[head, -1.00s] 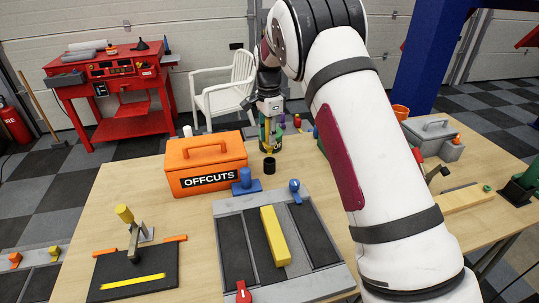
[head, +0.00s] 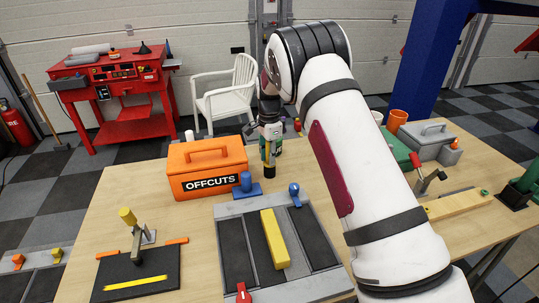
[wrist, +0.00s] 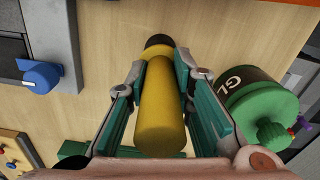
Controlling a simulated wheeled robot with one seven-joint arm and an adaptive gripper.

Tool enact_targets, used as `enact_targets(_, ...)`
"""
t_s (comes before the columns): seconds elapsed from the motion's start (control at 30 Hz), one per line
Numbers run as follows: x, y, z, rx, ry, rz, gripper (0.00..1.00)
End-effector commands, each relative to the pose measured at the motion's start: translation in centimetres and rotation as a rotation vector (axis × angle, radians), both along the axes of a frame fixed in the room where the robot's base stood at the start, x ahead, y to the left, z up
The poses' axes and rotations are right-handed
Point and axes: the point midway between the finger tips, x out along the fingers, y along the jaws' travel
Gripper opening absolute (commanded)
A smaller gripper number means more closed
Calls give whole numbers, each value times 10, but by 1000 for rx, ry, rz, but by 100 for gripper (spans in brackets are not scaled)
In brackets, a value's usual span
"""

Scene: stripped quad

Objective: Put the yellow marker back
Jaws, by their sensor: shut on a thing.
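The yellow marker (wrist: 160,115) lies between the two teal-padded fingers of my gripper (wrist: 154,85) in the wrist view, and they are shut on it. A black piece (wrist: 158,42) shows at its far end; I cannot tell whether this is its cap or a separate holder. In the head view my gripper (head: 270,152) points down behind the blue knob block, right of the orange box. A black piece (head: 269,171) shows just under the fingers there. The arm and fingers hide most of the marker in the head view.
The orange OFFCUTS box (head: 207,168) is left of my gripper in the head view. The blue knob block (head: 247,186) and grey tray (head: 231,243) are nearer.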

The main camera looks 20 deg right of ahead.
Motion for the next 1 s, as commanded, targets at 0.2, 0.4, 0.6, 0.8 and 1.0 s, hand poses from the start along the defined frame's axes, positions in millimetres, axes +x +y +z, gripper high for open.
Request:
enact_targets(0.2,0,0,-4,0,0,0,35)
enact_targets(0.4,0,0,-3,0,0,0,42)
enact_targets(0.6,0,0,0,0,-1,0,42)
enact_targets(0.8,3,0,26,0,-6,1,42)
enact_targets(1.0,3,0,68,-1,-5,0,42)
